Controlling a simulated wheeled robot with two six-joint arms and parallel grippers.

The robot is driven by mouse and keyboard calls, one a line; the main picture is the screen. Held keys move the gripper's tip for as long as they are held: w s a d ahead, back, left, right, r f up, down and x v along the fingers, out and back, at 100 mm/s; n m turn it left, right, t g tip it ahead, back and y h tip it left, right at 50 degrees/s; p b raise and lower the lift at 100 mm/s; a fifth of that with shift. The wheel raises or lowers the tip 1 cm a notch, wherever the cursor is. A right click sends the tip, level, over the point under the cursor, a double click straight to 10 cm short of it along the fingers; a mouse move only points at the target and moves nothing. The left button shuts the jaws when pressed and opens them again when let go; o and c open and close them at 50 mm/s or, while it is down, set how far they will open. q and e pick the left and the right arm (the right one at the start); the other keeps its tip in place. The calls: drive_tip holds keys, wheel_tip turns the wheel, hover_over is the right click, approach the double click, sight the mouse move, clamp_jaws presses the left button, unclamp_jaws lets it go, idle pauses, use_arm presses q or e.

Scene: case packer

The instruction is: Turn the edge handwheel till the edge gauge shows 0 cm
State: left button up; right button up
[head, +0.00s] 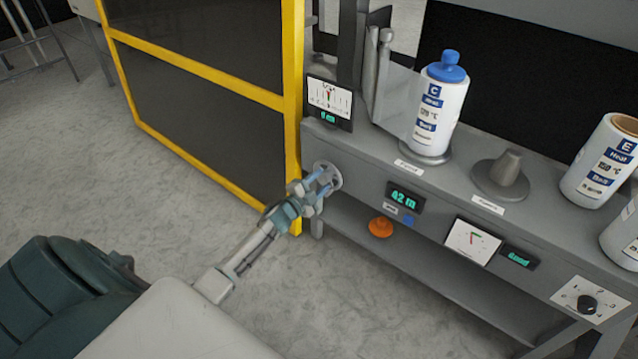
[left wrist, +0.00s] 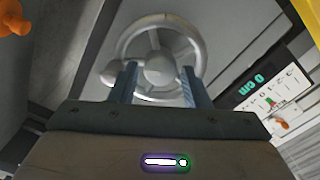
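The edge handwheel (head: 327,177) is a small grey spoked wheel on the front of the grey machine, left end. It fills the upper middle of the left wrist view (left wrist: 160,22), with its round hub and a side knob at lower left. The edge gauge (head: 329,98) above it is a white dial with a green readout that looks like 0 cm; it also shows, turned over, in the left wrist view (left wrist: 272,104). My left gripper (head: 318,187) is at the wheel, its fingers apart on either side of the hub (left wrist: 157,84). Contact with the wheel is unclear.
A yellow-framed dark panel (head: 292,120) stands just left of the wheel. Right of it are a 42 m readout (head: 405,197), an orange knob (head: 380,227), another dial (head: 471,241) and a rotary switch (head: 588,304). Labelled rolls (head: 437,105) stand on top.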

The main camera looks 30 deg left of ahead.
use_arm(q)
drive_tip(key=shift+s, duration=0.1)
drive_tip(key=s, duration=1)
drive_tip(key=shift+s+a, duration=0.3)
drive_tip(key=shift+a, duration=0.1)
drive_tip(key=shift+d, duration=0.1)
